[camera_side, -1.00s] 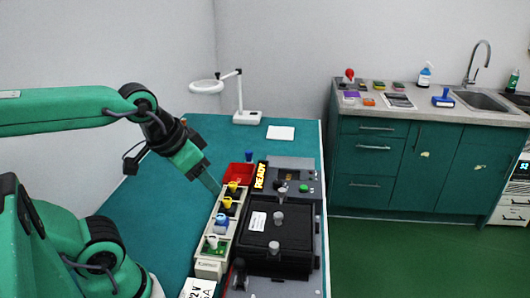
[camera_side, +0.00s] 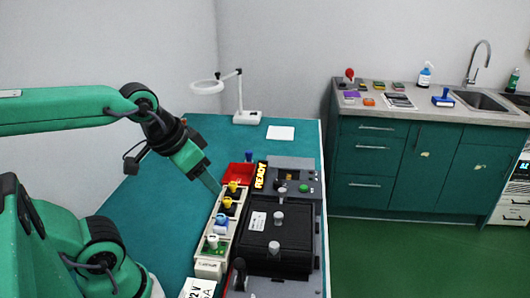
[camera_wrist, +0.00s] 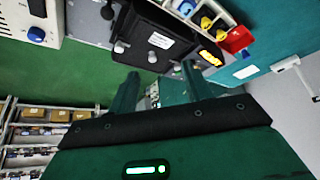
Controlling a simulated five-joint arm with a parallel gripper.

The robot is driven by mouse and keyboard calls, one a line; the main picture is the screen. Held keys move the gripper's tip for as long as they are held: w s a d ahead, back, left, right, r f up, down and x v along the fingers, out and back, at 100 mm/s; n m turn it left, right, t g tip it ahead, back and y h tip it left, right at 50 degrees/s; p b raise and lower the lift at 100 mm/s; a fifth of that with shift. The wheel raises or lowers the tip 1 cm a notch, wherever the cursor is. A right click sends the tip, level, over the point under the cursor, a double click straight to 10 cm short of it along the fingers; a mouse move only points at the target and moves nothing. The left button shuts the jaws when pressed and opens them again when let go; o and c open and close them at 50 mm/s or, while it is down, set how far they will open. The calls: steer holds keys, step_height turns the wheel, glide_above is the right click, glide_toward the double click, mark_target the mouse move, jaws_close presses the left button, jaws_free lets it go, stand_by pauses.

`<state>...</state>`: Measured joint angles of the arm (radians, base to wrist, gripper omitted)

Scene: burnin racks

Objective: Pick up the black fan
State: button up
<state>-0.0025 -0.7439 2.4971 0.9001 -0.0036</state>
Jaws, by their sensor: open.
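My gripper (camera_side: 211,185) points down beside the far end of a cream tray (camera_side: 207,267); its jaws are open and empty in the wrist view (camera_wrist: 160,80). The tray holds a row of small parts: black ones with yellow knobs (camera_side: 227,202), a blue and white one (camera_side: 221,222) and a green one with a white knob (camera_side: 212,242). The tray's parts also show at the top of the wrist view (camera_wrist: 207,22). I cannot tell for sure which part is the black fan; the black parts with yellow knobs are too small to read.
Right of the tray stands a black lidded box (camera_side: 265,232) with grey knobs, and a lit READY sign (camera_side: 260,175). A red bin (camera_side: 237,172) sits behind the tray. A white magnifier lamp (camera_side: 246,117) stands at the back. The table's left side is clear.

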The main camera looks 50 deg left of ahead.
steer(key=w+a+f+n+g, duration=0.3)
steer(key=w+a+f+n, duration=0.15)
steer(key=w, duration=0.25)
steer(key=n+g, duration=0.3)
steer(key=n, duration=0.2)
glide_above(227, 199)
steer(key=shift+m, duration=0.25)
step_height(227, 199, down, 7)
steer(key=shift+s+d+r, duration=0.15)
steer(key=shift+r, duration=0.05)
steer(key=shift+f, duration=1.3)
steer(key=shift+f, duration=0.1)
steer(key=shift+f, duration=2.55)
steer(key=shift+c, duration=0.3)
steer(key=c, duration=1)
